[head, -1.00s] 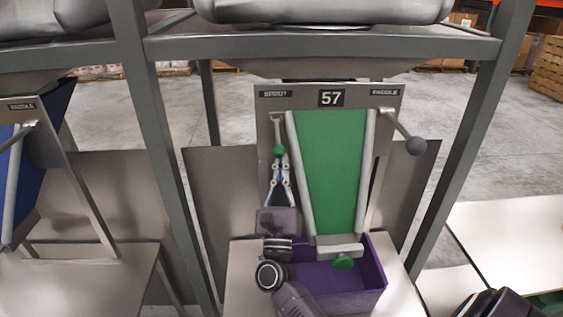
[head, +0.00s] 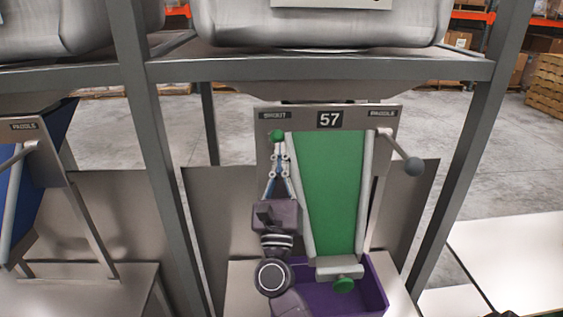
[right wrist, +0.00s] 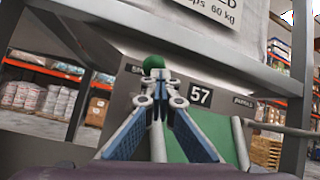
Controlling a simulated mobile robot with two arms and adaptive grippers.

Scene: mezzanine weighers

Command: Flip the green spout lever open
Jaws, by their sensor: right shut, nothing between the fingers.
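The spout lever's round green knob (head: 277,136) is just below the SPOUT label (head: 275,115), at the upper left of the station 57 panel. Its rod is mostly hidden. In the right wrist view the knob (right wrist: 153,63) shows just above and beyond the fingertips. My right gripper (head: 279,157) points up at the panel, left of the green chute (head: 333,190). Its fingers are shut and empty, with the tips (right wrist: 161,88) close under the knob. Whether they touch it I cannot tell. My left gripper is not in view.
A paddle lever with a grey ball (head: 415,166) sticks out on the panel's right. A purple bin (head: 372,285) stands under the chute, near a second green knob (head: 344,285). Grey frame posts (head: 165,150) flank the station, with a crossbar (head: 330,70) above.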

